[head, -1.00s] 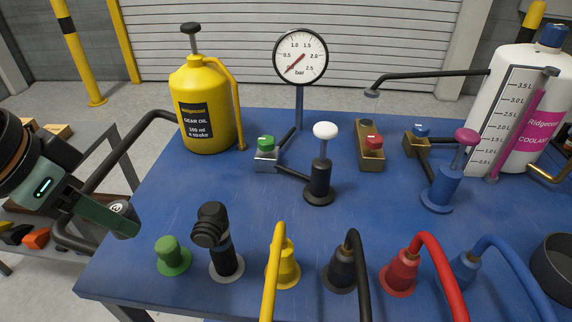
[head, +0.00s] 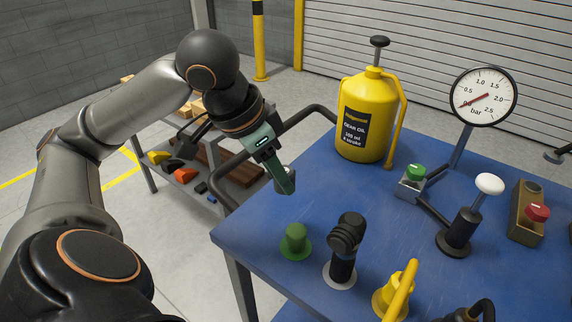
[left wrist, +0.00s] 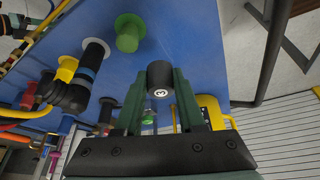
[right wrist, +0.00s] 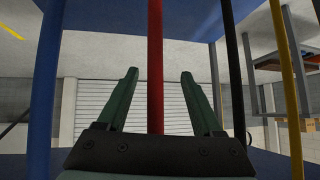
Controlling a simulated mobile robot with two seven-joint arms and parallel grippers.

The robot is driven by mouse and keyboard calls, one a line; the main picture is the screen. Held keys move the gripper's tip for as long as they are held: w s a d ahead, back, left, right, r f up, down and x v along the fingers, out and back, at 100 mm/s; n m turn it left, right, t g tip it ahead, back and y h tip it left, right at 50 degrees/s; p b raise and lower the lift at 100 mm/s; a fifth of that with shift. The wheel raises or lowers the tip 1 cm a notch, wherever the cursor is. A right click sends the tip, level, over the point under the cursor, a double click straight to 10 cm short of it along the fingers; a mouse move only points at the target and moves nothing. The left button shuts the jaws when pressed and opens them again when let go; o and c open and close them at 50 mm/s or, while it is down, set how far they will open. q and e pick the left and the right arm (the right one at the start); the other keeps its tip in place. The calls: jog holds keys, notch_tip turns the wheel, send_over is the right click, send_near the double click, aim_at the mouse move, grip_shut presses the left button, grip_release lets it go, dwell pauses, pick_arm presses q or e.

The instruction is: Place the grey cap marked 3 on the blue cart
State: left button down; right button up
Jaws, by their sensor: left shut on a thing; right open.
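My left gripper (head: 284,182) is shut on a small dark grey cap (head: 282,176). The left wrist view shows the cap (left wrist: 160,74) between the fingertips, with a pale round mark on its end face; the mark appears turned sideways and is hard to read. The blue cart (head: 385,215) has a blue top and a black tube handle at its left end. The cap is held above the cart's left edge, near a green plug (head: 296,240). My right gripper (right wrist: 158,95) is open in the right wrist view, with a red hose behind the gap.
A yellow gear oil can (head: 364,125), a pressure gauge (head: 484,97) and a black-based lever (head: 461,232) stand on the cart. A black capped post (head: 343,252) and yellow hose fitting (head: 393,298) line the front. Bare blue top lies between. A shelf (head: 212,180) stands left.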

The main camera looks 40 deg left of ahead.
pick_arm(q)
jog(key=b, duration=0.2)
send_near(292, 200)
jog(key=shift+w+d+f, duration=0.55)
jog(key=shift+d+f, duration=0.05)
jog(key=shift+d, duration=0.15)
jog(key=shift+w+a+f, duration=0.1)
jog(key=shift+w+f, duration=0.05)
jog(key=shift+w, duration=0.05)
jog(key=shift+w+a+f+b, duration=0.25)
jog(key=shift+f+b, duration=0.1)
jog(key=shift+f, duration=0.1)
notch_tip(292, 200, down, 3)
jog(key=shift+w+f+b, duration=0.1)
jog(key=shift+f+b, duration=0.1)
jog(key=shift+b, duration=0.75)
jog(key=shift+r, duration=0.15)
jog(key=c, duration=0.9)
grip_release()
jog(key=o, duration=0.4)
